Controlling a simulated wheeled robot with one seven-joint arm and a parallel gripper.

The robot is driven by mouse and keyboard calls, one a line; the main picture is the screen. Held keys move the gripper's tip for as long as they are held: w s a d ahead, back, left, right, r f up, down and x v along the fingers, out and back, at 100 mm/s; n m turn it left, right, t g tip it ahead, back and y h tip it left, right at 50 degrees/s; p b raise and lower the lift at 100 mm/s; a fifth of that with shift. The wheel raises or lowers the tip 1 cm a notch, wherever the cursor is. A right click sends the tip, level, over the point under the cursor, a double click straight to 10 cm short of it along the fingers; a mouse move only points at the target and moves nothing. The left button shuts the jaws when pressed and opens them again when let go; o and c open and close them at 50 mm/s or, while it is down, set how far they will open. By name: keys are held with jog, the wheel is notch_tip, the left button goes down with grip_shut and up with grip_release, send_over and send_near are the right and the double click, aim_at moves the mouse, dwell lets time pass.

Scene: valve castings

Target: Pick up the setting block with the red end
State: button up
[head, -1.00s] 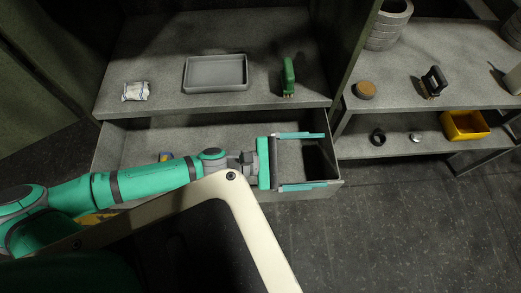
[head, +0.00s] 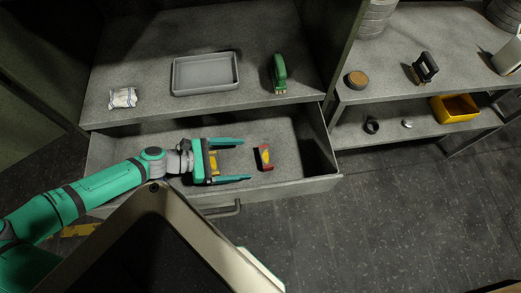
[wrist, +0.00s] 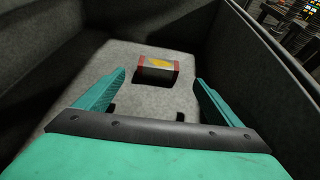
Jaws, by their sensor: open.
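A small block with red and a yellow patch (head: 265,157) lies on the floor of the open drawer. In the wrist view the block (wrist: 157,68) has a dark side, a yellow top patch and red at both ends. My gripper (head: 243,160) is open and empty, pointing right over the drawer. The block is ahead of the fingertips, roughly between their lines, and apart from them. A yellow thing (head: 213,165) shows between the fingers near the palm; it is partly hidden and I cannot tell what it is.
The drawer walls (head: 322,150) surround my gripper. On the surface above stand a grey tray (head: 205,74), a green tool (head: 279,72) and a white packet (head: 123,97). A shelf at right holds a yellow bin (head: 455,108) and several small parts.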

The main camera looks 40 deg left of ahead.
aim_at(265, 156)
jog(key=x, duration=0.4)
jog(key=shift+w+d, duration=0.2)
jog(key=shift+d, duration=0.05)
jog(key=shift+w+r+x, duration=0.1)
jog(key=shift+x, duration=1.15)
jog(key=shift+w+r+x, duration=0.1)
jog(key=shift+x, duration=1.2)
jog(key=shift+a, duration=0.15)
jog(key=shift+c, duration=0.5)
jog(key=shift+r, duration=0.1)
jog(key=c, duration=1.7)
